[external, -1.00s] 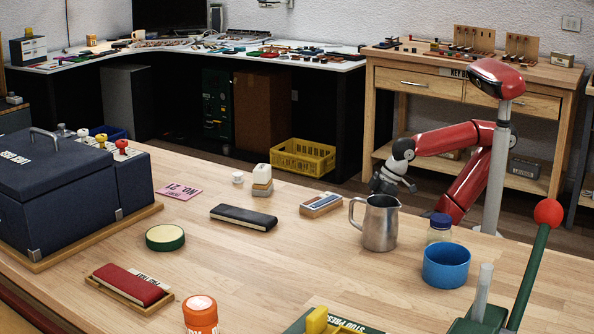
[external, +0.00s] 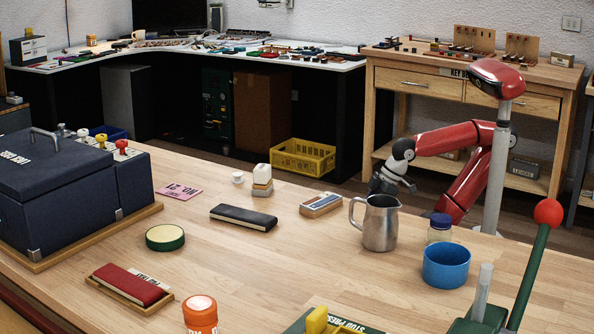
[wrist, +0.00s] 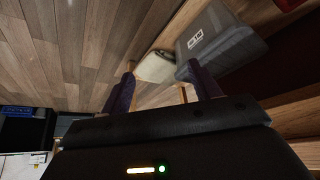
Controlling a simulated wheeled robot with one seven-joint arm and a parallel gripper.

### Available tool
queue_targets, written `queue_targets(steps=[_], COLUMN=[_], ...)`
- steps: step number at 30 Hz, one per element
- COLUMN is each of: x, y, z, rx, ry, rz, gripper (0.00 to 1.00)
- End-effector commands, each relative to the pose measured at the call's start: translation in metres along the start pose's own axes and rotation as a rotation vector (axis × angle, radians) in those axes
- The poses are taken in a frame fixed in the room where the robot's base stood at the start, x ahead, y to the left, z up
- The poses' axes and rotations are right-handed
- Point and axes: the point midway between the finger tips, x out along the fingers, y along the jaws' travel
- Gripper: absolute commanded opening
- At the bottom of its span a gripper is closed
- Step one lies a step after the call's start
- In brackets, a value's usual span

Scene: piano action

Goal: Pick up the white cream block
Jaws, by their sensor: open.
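A small white cream block (external: 262,173) sits on the wooden workbench in the external view, on top of a flat greyish-tan block (external: 262,189). My gripper (external: 389,184) is beyond the bench's far edge, to the right of the cream block and well apart from it. In the wrist view my gripper (wrist: 162,86) has its two dark fingers spread with nothing held between them. I cannot make out the cream block for certain in the wrist view.
A dark oblong block (external: 243,218), a blue-and-tan block (external: 320,204), and a steel jug (external: 380,223) stand on the bench (external: 290,265). A blue cup (external: 446,265) is at right. The wrist view shows a grey bin (wrist: 215,45) and a pale object (wrist: 156,66) beside it.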

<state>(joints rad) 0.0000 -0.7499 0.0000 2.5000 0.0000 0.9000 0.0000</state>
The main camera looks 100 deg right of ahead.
Motion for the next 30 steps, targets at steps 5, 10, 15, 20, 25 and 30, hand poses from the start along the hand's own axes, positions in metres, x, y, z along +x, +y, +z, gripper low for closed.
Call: queue_targets(steps=[5,10,15,20,25,30], x=[0.000,-0.001,-0.022,-0.057,-0.084,-0.096], y=[0.000,0.000,-0.003,-0.011,-0.028,-0.051], z=[0.000,-0.001,-0.042,-0.127,-0.220,-0.301], rx=[0.000,0.001,0.018,0.067,0.141,0.226], ry=[0.000,0.000,-0.014,-0.045,-0.073,-0.092], rz=[0.000,0.000,0.004,0.026,0.062,0.108], gripper=[0.73,0.73,0.73,0.73,0.73,0.73])
